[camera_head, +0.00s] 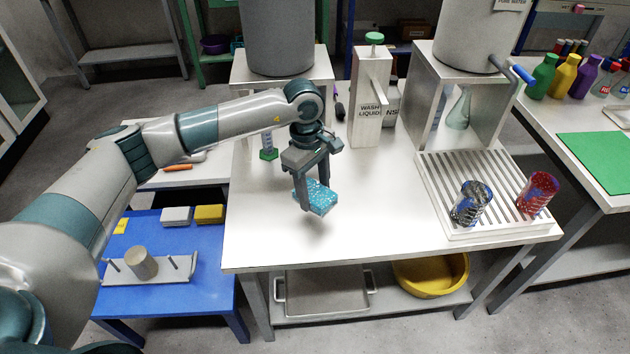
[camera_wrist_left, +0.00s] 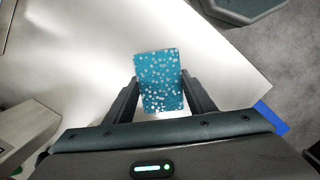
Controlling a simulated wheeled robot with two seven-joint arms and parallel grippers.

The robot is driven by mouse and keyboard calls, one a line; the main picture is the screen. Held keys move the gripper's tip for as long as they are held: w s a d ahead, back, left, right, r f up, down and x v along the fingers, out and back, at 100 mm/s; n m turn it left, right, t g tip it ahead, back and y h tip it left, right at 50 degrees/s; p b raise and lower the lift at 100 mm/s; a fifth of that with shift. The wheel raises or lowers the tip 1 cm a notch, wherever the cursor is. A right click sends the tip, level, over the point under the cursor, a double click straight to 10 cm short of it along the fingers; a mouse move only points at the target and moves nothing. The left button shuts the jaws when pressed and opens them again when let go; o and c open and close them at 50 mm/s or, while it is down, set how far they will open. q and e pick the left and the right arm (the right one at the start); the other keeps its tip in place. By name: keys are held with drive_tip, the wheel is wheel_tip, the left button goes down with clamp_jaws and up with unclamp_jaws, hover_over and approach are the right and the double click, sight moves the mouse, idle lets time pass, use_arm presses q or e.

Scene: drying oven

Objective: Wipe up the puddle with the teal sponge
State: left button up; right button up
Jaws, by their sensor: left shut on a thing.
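The teal sponge (camera_head: 317,198) is a speckled block held between the fingers of my left gripper (camera_head: 316,192), over the white table (camera_head: 372,228). In the left wrist view the sponge (camera_wrist_left: 159,80) sits between the two dark fingers of the left gripper (camera_wrist_left: 160,98). A dark shadow lies on the table just below the sponge, so it seems a little above the surface. I cannot make out a puddle clearly; the tabletop near the sponge looks plain white with bright glare. My right gripper is not in view.
A white slatted drying rack (camera_head: 488,211) with two patterned glasses stands at the right. The wash liquid dispenser (camera_head: 371,100) and metal tanks stand at the back. A lower blue table (camera_head: 208,240) is at the left. The table's front middle is clear.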

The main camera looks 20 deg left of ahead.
use_arm(q)
drive_tip(key=shift+r, duration=1.3)
drive_tip(key=shift+s, duration=0.1)
